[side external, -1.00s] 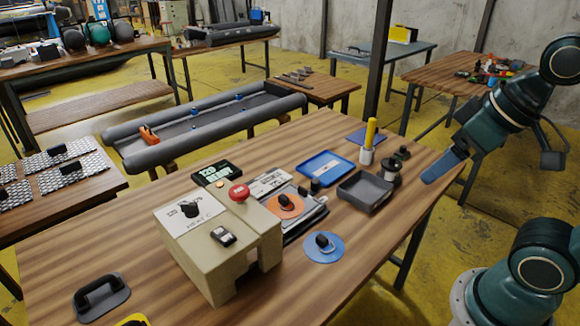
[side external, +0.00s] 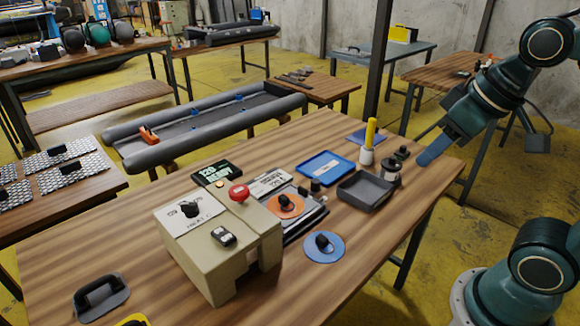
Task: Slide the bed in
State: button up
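The beige heat press (side external: 215,245) stands on the wooden table, with a dial on top and a red button (side external: 239,192). The bed (side external: 312,222), a dark grey plate at the right side of the press, sticks out from it. An orange disc (side external: 291,207) with a black knob lies on the bed. My gripper (side external: 428,155), with blue fingers, is in the air near the table's right edge, well apart from the bed. Whether its fingers are apart is unclear from this side. Nothing is visibly held.
A blue disc with a black knob (side external: 324,247) lies right of the press. A grey tray (side external: 366,193), blue tray (side external: 325,168), dark canister (side external: 391,172) and yellow-handled tool (side external: 370,132) stand between my gripper and the bed. A display (side external: 217,173) reads READY.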

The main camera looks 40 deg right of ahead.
jog(key=w+d+r+g, duration=0.1)
jog(key=w+r, duration=0.1)
jog(key=w, duration=0.6)
jog(key=m+g, duration=0.2)
jog(key=g, duration=0.2)
send_over(315, 181)
notch_tip(315, 181, down, 18)
jog(key=shift+d+f, duration=0.1)
jog(key=shift+d, duration=0.05)
jog(key=shift+f, duration=6.85)
grip_shut()
